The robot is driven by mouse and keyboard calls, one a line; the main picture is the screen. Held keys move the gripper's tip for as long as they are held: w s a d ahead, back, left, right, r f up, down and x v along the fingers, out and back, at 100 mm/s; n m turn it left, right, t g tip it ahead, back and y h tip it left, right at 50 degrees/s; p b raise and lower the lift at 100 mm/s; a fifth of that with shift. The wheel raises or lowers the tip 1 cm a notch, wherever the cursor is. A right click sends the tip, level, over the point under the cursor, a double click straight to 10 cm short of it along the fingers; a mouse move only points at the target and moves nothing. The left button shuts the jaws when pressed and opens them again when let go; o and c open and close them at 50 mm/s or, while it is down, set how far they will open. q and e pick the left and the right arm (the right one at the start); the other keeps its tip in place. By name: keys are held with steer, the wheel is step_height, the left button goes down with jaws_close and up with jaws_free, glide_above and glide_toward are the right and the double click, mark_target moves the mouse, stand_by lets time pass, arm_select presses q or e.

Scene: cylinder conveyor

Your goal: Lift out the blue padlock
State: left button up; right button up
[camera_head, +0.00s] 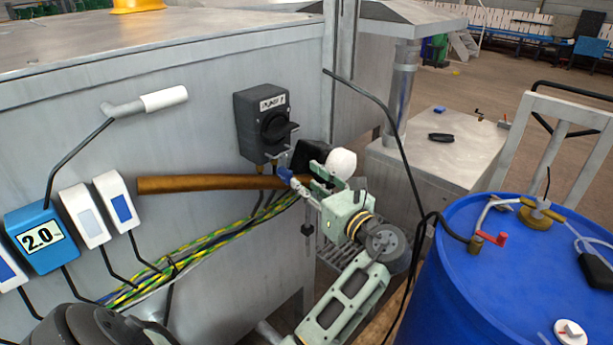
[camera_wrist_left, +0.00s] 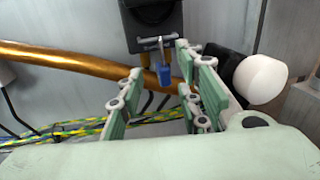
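The blue padlock (camera_head: 284,174) hangs by a metal hasp below the dark switch box (camera_head: 263,122) on the grey cabinet wall. In the left wrist view the padlock (camera_wrist_left: 164,74) shows below the switch box (camera_wrist_left: 152,22), in the gap between my fingers. My left gripper (camera_head: 303,178), pale green, is right at the padlock in the head view. Its two fingers (camera_wrist_left: 160,68) stand apart in the left wrist view, with no clear contact on the padlock. Whether the padlock is level with the fingertips or just beyond them is unclear. My right gripper does not show.
A brown pipe (camera_head: 200,184) runs close behind the padlock, with green-yellow cables (camera_head: 190,260) below. A white rounded cap (camera_head: 341,162) on a black body sits just right of my gripper. A blue drum (camera_head: 450,290) stands at right.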

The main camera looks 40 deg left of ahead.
mark_target(285, 174)
arm_select(q)
steer(key=p+x, duration=0.2)
steer(key=x, duration=0.5)
steer(key=shift+a+p, duration=0.25)
steer(key=shift+p, duration=0.05)
steer(key=shift+r, duration=0.1)
jaws_close()
steer(key=c, duration=0.7)
jaws_free()
jaws_close()
